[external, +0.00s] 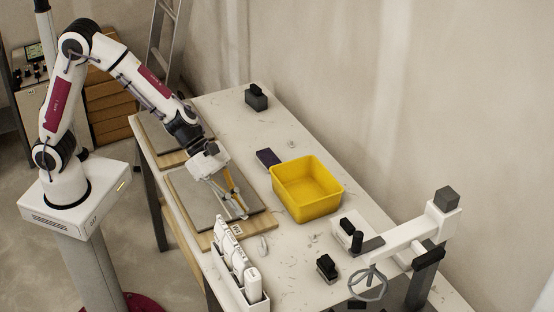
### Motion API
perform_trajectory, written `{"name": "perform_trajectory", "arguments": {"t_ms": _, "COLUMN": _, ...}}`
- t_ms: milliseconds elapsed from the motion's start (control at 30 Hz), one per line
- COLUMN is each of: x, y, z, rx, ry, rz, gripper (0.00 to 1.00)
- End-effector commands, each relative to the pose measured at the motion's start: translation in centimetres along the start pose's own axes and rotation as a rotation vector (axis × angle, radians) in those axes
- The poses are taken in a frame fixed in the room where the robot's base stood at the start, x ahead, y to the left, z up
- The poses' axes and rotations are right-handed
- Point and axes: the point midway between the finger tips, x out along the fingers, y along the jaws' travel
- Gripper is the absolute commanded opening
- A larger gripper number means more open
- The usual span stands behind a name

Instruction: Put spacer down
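My gripper (238,210) points down at the right part of a grey tile (190,193), low over it or touching it. The tile lies on a wooden board (206,240) near the table's front edge. The fingers look long and pale, with an orange-yellow strip between or beside them. A spacer cannot be made out at the fingertips; it is too small or hidden. I cannot tell whether the fingers are open or shut. A second grey tile (154,133) lies on another board farther back, partly hidden by my arm.
A yellow bin (305,205) stands right of the tile, beside a dark purple block (268,158). A white rack (240,283) with white containers stands in front. A black object (256,98) sits at the back. A white-and-grey machine with a handwheel (369,284) occupies the right end.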

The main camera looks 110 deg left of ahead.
Motion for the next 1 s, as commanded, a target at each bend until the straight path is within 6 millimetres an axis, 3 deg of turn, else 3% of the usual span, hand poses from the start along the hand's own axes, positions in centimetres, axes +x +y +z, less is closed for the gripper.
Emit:
{"name": "perform_trajectory", "arguments": {"t_ms": 267, "x": -2.2, "y": -0.7, "z": -1.2, "rx": -0.039, "ry": 0.008, "rz": 0.045, "gripper": 0.00}}
{"name": "perform_trajectory", "arguments": {"t_ms": 467, "x": -3.0, "y": 0.2, "z": -2.0, "rx": -0.090, "ry": 0.020, "rz": 0.105, "gripper": 0.00}}
{"name": "perform_trajectory", "arguments": {"t_ms": 667, "x": -2.7, "y": 2.7, "z": -2.0, "rx": -0.152, "ry": 0.031, "rz": 0.177, "gripper": 0.00}}
{"name": "perform_trajectory", "arguments": {"t_ms": 1000, "x": -0.7, "y": 8.9, "z": -1.3, "rx": -0.275, "ry": 0.042, "rz": 0.315, "gripper": 0.00}}
